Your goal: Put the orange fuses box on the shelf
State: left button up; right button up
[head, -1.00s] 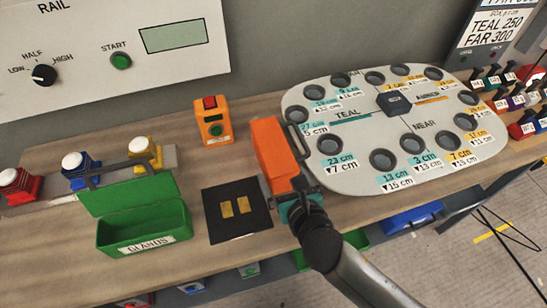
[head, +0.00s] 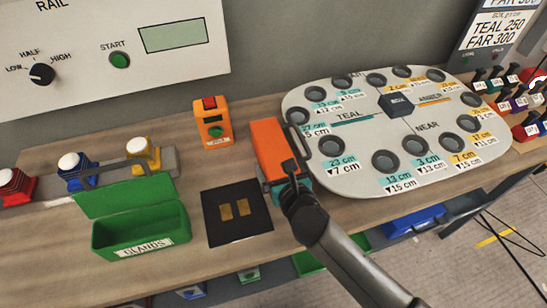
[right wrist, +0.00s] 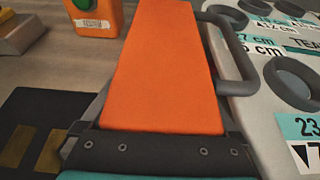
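The orange box (head: 268,143) is at the middle of the bench in the head view, lid shut, a dark handle on its right side. No fuses label shows on it. It fills the middle of the right wrist view (right wrist: 165,65). My right gripper (head: 290,172) is at the box's near end. In the right wrist view its dark parts (right wrist: 160,148) lie along both sides of the box; whether they press on it cannot be told. My left gripper is out of view. I cannot pick out the shelf with certainty.
A mould plate with round holes (head: 350,178) lies close right of the box. A black mat (head: 215,232) and an open green glands box (head: 140,232) are left. A small orange button box (head: 213,122) stands behind. Blue (head: 415,220) and green bins are below the bench.

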grip_shut()
notch_tip(320, 180, up, 20)
jog(key=p, duration=0.7)
jog(key=s+d+f+m+h+b, duration=0.2)
jog(key=s+d+m+h+b, duration=0.2)
jog(key=d+h+b, duration=0.1)
jog(key=s+d+f+m+g+h+b, duration=0.1)
jog(key=s+d+f+m+h+b, duration=0.1)
jog(key=s+d+m+h+b, duration=0.2)
jog(key=d+m+h+b, duration=0.1)
jog(key=d+b, duration=0.2)
jog(key=d, duration=0.3)
jog(key=shift+f+h, duration=0.3)
jog(key=shift+h, duration=0.1)
